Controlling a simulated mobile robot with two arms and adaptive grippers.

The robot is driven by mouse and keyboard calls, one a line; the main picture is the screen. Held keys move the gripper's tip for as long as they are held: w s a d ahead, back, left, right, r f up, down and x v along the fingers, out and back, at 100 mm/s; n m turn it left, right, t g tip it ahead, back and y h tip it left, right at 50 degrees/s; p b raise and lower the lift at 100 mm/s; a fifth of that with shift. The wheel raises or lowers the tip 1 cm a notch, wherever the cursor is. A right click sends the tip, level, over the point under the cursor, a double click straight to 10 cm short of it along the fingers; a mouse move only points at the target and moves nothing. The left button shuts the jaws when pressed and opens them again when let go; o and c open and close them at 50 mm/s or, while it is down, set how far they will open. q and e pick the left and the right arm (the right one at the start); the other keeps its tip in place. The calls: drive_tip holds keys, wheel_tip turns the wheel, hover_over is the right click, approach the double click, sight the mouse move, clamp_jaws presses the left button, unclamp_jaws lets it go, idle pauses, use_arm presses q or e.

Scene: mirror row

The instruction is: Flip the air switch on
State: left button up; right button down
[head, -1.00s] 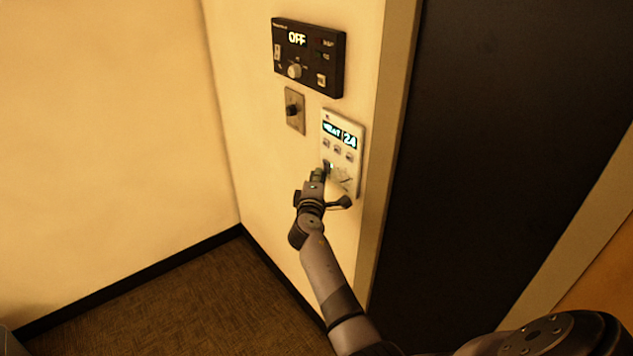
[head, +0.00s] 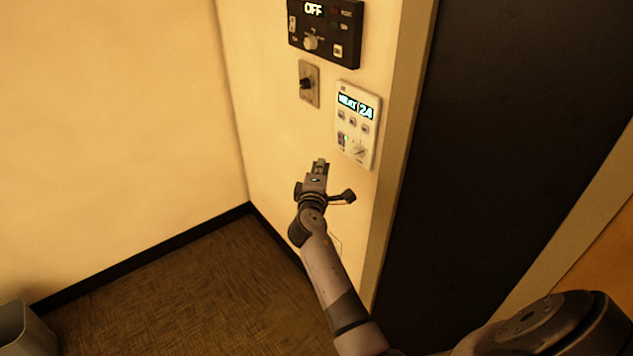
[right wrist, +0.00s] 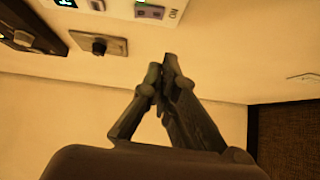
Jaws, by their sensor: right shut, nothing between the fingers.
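The switch also shows at the top edge of the right wrist view (right wrist: 150,11); which side is pressed is too small to tell. My right gripper (head: 320,163) is shut and empty, apart from the switch, below and left of the panel. Its fingertips (right wrist: 162,66) meet in the right wrist view. My left gripper is not in view.
A black panel (head: 325,32) reading OFF is above, with a small knob plate (head: 309,84) between. A dark door-like surface (head: 500,150) with a light frame (head: 400,130) stands right. A grey bin (head: 25,330) is at lower left. Wall left of the gripper is clear.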

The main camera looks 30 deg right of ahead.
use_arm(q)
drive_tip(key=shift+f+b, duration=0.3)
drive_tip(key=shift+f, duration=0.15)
use_arm(e)
drive_tip(key=shift+v, duration=2.55)
drive_tip(key=shift+w+a+f, duration=0.1)
drive_tip(key=shift+f, duration=0.1)
